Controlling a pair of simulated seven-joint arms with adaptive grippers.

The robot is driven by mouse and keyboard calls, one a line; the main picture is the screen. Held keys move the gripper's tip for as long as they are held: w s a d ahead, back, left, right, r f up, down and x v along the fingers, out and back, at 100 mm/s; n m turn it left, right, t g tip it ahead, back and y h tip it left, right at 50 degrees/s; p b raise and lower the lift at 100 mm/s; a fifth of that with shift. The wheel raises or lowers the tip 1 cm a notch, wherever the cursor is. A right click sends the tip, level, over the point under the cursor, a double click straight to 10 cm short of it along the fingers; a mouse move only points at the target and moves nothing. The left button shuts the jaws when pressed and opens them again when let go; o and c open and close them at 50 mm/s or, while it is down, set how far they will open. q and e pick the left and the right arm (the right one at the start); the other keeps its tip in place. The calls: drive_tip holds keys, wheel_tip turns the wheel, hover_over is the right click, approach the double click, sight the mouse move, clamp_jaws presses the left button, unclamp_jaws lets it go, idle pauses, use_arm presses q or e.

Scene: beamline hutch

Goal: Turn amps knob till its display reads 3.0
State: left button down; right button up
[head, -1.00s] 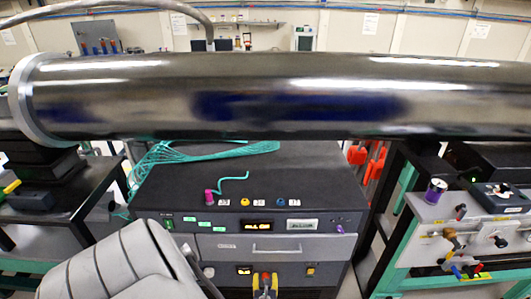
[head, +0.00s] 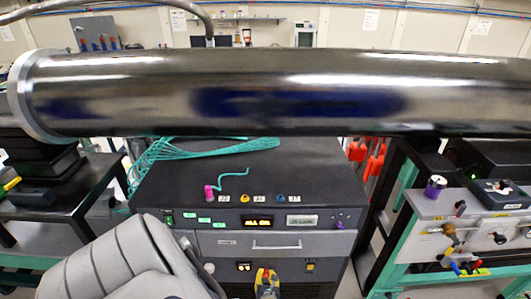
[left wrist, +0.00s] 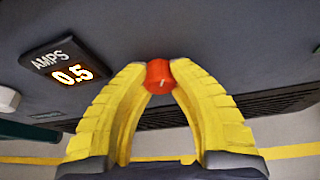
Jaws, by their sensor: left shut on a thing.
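The amps knob (left wrist: 158,77) is a small red-orange knob on the dark panel in the left wrist view. The amps display (left wrist: 70,75), under the label AMPS, reads 0.5 at the left of that view. It also glows orange in the head view (head: 244,267), too small to read. My left gripper (left wrist: 158,68) has its two yellow fingers closed on the knob, one on each side. It shows at the lower middle of the head view (head: 266,284). My right gripper is in neither view.
A large metal pipe (head: 230,95) crosses above the dark cabinet (head: 310,165). A drawer with a handle (head: 277,246) sits above the knob's panel. A pink object with a teal cord (head: 209,192) is on the cabinet top. A bench (head: 405,247) stands at right.

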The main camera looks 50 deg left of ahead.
sight(266, 275)
use_arm(q)
drive_tip(key=shift+m+y, duration=0.3)
drive_tip(key=shift+m, duration=0.2)
drive_tip(key=c, duration=1)
unclamp_jaws()
drive_tip(key=shift+c, duration=0.2)
drive_tip(key=shift+d, duration=0.15)
drive_tip(key=shift+v, duration=0.75)
drive_tip(key=shift+s+d+r, duration=0.25)
drive_tip(key=shift+s+d, duration=0.1)
drive_tip(key=shift+d, duration=0.1)
drive_tip(key=v, duration=0.9)
drive_tip(key=shift+r, duration=0.2)
